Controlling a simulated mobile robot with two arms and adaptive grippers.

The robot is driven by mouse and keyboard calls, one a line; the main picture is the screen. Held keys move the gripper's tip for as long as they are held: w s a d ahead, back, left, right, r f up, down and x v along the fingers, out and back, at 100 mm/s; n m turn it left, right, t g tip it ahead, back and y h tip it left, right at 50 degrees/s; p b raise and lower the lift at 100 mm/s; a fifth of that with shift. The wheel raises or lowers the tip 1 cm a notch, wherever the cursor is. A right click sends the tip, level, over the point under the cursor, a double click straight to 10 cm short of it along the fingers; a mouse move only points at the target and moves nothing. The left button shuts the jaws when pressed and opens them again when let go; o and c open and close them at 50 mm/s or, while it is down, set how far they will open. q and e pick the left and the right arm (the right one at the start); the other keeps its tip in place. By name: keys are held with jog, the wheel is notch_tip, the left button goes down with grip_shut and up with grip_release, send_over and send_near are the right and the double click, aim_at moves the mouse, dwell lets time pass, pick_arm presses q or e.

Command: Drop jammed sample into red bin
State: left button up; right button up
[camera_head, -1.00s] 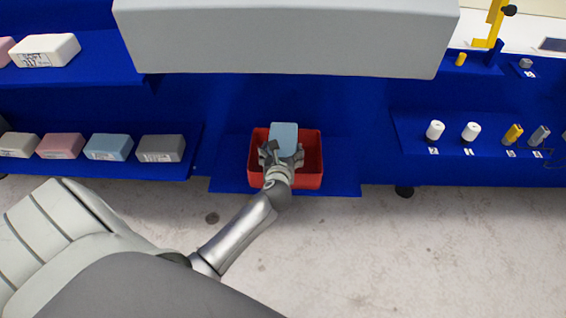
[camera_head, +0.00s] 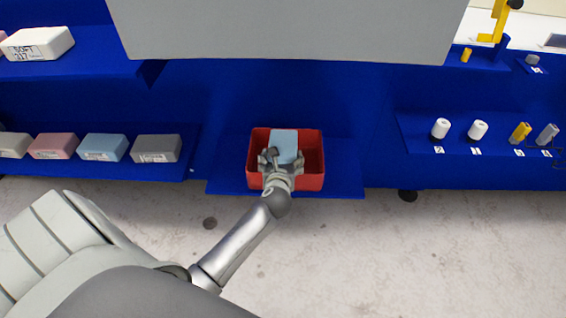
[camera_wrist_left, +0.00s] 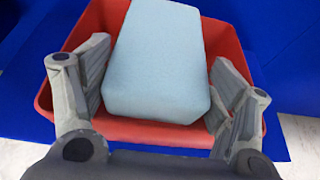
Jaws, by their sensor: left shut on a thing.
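The sample is a light blue block (camera_head: 284,146). It is over and partly within the red bin (camera_head: 314,174), which stands on a blue shelf. My left gripper (camera_head: 281,165) reaches in from the front and is shut on the block's near end. In the left wrist view the block (camera_wrist_left: 160,65) lies between the two fingers (camera_wrist_left: 160,105), tilted, with the red bin's walls (camera_wrist_left: 225,45) around it. Whether the block touches the bin floor cannot be told. My right gripper is not in view.
Several foam blocks, one of them grey (camera_head: 156,149), stand on the blue shelf to the left. White cylinders (camera_head: 440,128) and small yellow and grey parts stand on the right shelf. A large grey box (camera_head: 290,30) overhangs the back.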

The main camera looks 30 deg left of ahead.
pick_arm(q)
jog(key=o, duration=0.8)
jog(key=shift+c, duration=0.2)
jog(key=v, duration=1.2)
